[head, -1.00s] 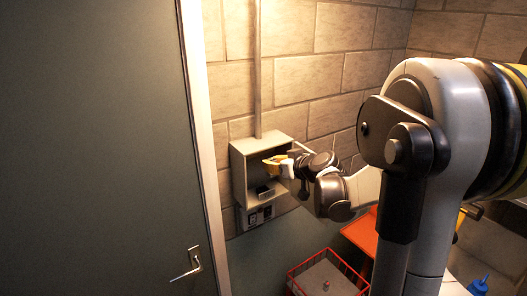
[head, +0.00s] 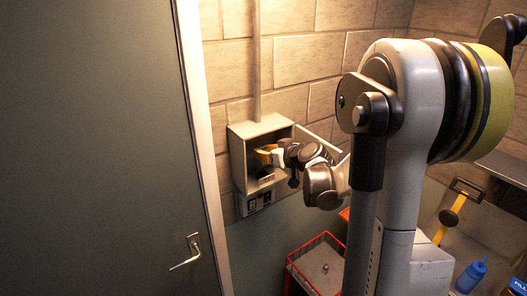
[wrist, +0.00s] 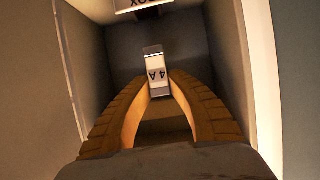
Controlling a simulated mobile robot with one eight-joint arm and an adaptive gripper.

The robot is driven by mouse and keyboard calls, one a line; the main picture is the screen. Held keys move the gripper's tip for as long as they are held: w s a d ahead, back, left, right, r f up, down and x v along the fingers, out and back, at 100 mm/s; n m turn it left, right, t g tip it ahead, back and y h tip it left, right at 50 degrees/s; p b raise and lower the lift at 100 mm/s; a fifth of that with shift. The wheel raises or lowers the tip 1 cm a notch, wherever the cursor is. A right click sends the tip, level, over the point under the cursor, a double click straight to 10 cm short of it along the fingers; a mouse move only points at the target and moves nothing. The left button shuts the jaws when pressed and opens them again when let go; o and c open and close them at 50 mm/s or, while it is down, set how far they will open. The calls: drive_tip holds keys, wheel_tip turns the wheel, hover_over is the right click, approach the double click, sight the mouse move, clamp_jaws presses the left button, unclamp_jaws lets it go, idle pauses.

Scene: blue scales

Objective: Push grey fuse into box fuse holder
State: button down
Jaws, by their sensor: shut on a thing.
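A grey open-fronted box (head: 237,158) is fixed to the brick wall. My gripper (head: 262,150) reaches into it from the right, its yellow fingers inside the opening. In the wrist view, the gripper (wrist: 157,88) is shut on a small grey fuse (wrist: 155,72) with a white label, reading 4 A upside down. A pale block labelled BOX (wrist: 145,5), probably the fuse holder, is cut off at the top edge of the wrist view. The fuse appears apart from it. In the head view, the holder is small and dim low in the box, partly hidden.
The box's side walls stand close on both sides of my fingers. Its door (head: 318,138) is open to the right. A socket panel (head: 257,202) sits below. A red wire basket (head: 318,262) stands lower down. A large green door (head: 95,150) fills the left.

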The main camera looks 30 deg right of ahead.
sight(265, 164)
drive_tip(key=shift+w+f+b, duration=0.1)
drive_tip(key=shift+f+b, duration=1.35)
drive_tip(key=shift+f, duration=1.05)
drive_tip(key=shift+b, duration=0.5)
drive_tip(key=shift+f+b, duration=0.6)
drive_tip(key=shift+b, duration=0.05)
idle(0.4)
drive_tip(key=c, duration=1.3)
unclamp_jaws()
drive_tip(key=shift+o, duration=0.2)
drive_tip(key=shift+r, duration=0.1)
drive_tip(key=v, duration=1.2)
